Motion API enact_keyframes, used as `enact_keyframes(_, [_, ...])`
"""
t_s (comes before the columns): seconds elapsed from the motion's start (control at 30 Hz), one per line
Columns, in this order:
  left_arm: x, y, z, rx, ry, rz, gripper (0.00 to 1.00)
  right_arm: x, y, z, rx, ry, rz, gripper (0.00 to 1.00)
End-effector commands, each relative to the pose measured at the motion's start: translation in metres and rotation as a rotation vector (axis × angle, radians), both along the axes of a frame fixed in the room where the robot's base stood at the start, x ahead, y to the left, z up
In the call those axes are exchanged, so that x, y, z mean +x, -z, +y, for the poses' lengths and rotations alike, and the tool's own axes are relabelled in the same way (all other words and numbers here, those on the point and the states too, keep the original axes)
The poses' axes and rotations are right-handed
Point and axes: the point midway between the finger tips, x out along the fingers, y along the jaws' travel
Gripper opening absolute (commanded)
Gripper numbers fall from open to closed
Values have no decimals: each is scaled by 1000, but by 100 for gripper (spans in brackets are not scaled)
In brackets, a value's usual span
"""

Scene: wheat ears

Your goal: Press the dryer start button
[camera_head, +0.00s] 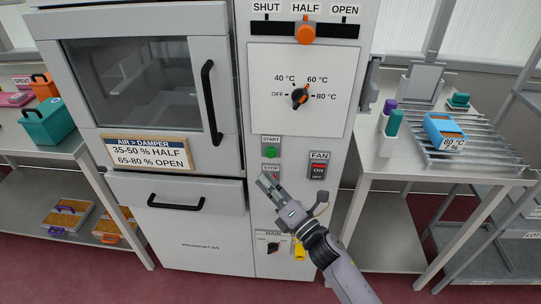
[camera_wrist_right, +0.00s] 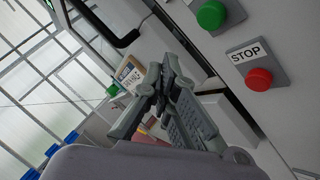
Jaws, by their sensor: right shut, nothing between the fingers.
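The dryer (camera_head: 200,225) is a tall light-grey cabinet. Its green start button (camera_head: 270,152) sits under a START label (camera_head: 271,139) on the control panel, and it also shows in the right wrist view (camera_wrist_right: 211,14). My right gripper (camera_head: 267,182) is shut and empty, just below the green button in the head view, over the area under the STOP label (camera_head: 271,168). It hides the red stop button there, which shows in the right wrist view (camera_wrist_right: 259,79). The fingertips (camera_wrist_right: 161,76) are left of both buttons in that view. My left gripper is out of view.
Above are an orange damper knob (camera_head: 306,34) at HALF and a temperature dial (camera_head: 300,98). A fan switch (camera_head: 318,170) is right of the buttons. The main switch (camera_head: 273,247) is below. The drawer handle (camera_head: 176,203) and door handle (camera_head: 211,95) stick out on the left.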

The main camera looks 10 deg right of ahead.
Motion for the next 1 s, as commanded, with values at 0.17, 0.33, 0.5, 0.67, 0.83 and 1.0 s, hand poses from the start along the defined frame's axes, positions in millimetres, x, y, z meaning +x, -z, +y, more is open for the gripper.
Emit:
enact_keyframes(0.17, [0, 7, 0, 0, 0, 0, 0, 26, 1, -7, -3, 1, -1, 0])
enact_keyframes(0.33, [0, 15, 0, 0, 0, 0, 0, 44, 2, -12, -2, 0, -1, 0])
enact_keyframes(0.5, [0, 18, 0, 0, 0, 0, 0, 53, 1, -14, 0, 1, 1, 0])
enact_keyframes(0.67, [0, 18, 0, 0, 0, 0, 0, 55, 0, -15, 1, 0, 0, 0])
enact_keyframes(0.83, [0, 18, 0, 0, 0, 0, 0, 55, 0, -15, 1, 0, 0, 0])
enact_keyframes(1.0, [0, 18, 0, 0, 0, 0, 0, 54, 0, -15, 0, 1, 1, 0])
